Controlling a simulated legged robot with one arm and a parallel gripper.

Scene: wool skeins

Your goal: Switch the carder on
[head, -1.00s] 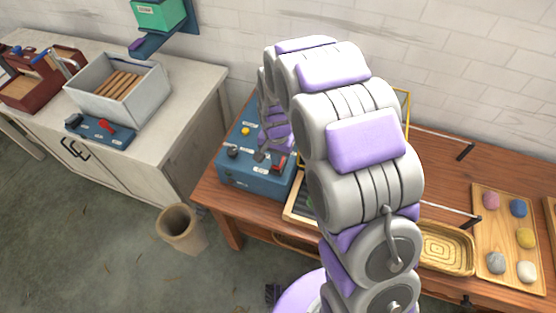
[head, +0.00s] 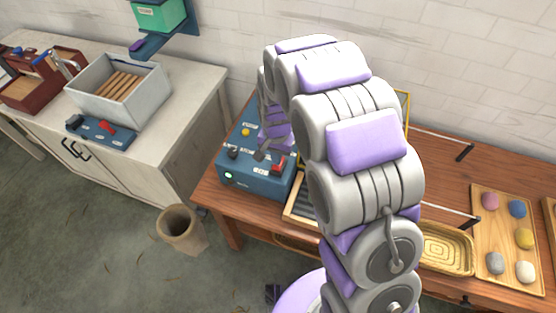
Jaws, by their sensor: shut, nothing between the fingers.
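The blue control box (head: 254,181) stands at the left end of the wooden bench, with a yellow button (head: 246,132), a dark knob (head: 233,153) and a red switch (head: 278,167) on it. A small lamp (head: 229,176) on its front glows pale green. I take this box to be the carder's control; its labels are too small to read. My gripper (head: 262,154) is over the box top, left of the red switch, with its fingers shut and empty. It looks apart from the switch. My arm hides part of the slatted bed (head: 302,206) beside the box.
A white counter (head: 190,88) on the left holds a grey bin (head: 110,97) of brown rolls and a blue panel with a red lever (head: 107,126). A wastebasket (head: 180,228) stands on the floor. A woven basket (head: 445,250) and a tray of wool balls (head: 507,268) lie right of my arm.

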